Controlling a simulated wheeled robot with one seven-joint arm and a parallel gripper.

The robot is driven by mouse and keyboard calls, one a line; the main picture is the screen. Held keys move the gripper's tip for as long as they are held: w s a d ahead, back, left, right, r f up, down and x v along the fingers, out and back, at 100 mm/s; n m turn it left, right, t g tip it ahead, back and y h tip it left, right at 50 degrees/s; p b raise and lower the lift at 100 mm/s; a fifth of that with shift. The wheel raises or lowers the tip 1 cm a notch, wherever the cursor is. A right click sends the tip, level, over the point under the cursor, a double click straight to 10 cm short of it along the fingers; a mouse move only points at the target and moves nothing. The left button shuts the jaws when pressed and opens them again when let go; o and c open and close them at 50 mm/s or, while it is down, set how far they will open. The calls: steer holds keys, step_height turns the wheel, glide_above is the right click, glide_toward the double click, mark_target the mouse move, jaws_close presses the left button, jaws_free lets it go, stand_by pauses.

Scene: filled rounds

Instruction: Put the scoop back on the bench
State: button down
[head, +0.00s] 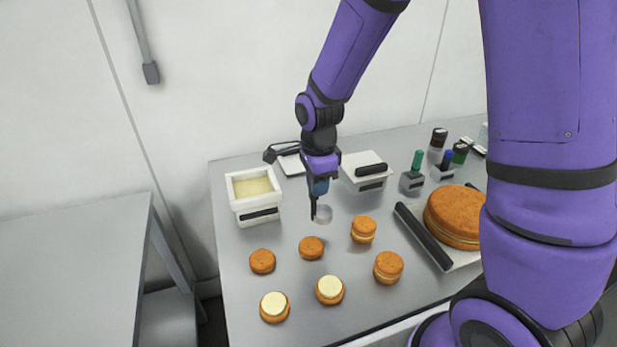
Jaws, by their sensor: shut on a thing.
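My gripper (316,202) points down over the middle of the grey bench (362,292), shut on the scoop. The scoop's pale round end (323,214) shows at the fingertips, low over the bench top. I cannot tell whether it touches the bench. The rest of the scoop is hidden by the fingers or too small to make out.
Several small orange-brown rounds (311,247) stand in front, some cream-topped. A large filled cake (453,215) is at right, near bottles (412,182).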

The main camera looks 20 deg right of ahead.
steer(key=w+d+f, duration=0.1)
steer(key=w+f, duration=0.3)
steer(key=w, duration=0.6)
steer(key=shift+d+f, duration=0.25)
steer(key=c, duration=1)
jaws_free()
steer(key=shift+f, duration=0.1)
